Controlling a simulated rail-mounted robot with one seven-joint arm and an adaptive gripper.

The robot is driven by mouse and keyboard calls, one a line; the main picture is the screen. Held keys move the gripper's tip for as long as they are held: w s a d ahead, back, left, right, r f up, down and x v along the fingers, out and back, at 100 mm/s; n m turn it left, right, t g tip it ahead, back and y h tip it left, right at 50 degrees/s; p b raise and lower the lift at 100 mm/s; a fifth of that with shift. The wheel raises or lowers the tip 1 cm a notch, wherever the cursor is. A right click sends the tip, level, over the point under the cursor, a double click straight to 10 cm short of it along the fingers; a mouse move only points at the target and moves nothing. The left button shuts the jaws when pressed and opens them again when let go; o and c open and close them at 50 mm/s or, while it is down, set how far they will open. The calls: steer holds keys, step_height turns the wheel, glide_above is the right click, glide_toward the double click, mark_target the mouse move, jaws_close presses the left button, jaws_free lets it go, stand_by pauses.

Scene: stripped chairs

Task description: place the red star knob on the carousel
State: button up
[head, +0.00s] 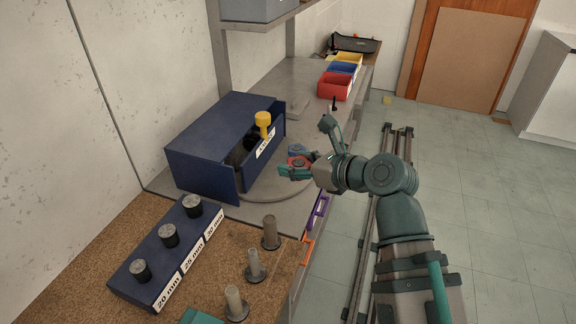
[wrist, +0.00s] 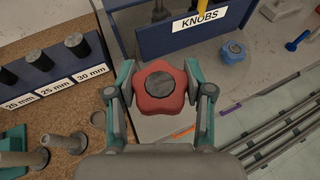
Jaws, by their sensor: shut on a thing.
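My gripper (wrist: 158,85) is shut on the red star knob (wrist: 160,88), a lobed red knob with a dark grey round centre. In the head view the red knob (head: 298,162) shows between the fingers, partly hidden. It is held over or near the carousel (head: 268,196), a flat grey disc in front of the blue box. I cannot tell the gap under the knob.
A size rack (head: 165,255) with black-topped pegs and several upright grey pegs (head: 270,232) stand on the cork area. Red, blue and yellow bins (head: 335,88) are farther back.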

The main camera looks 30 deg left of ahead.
steer(key=shift+w+a+f+p, duration=0.2)
steer(key=shift+w+a+p, duration=0.65)
steer(key=shift+p, duration=1.55)
glide_above(283, 181)
step_height(283, 181, down, 8)
steer(key=shift+a+f, duration=0.15)
steer(key=shift+f, duration=0.05)
steer(key=shift+w+a+f, duration=0.1)
steer(key=shift+f, duration=1.6)
steer(key=o, duration=1.1)
steer(key=shift+f, duration=0.15)
steer(key=shift+o, duration=0.2)
steer(key=shift+d+r, duration=0.25)
steer(key=v, duration=1.1)
steer(key=shift+d, duration=0.25)
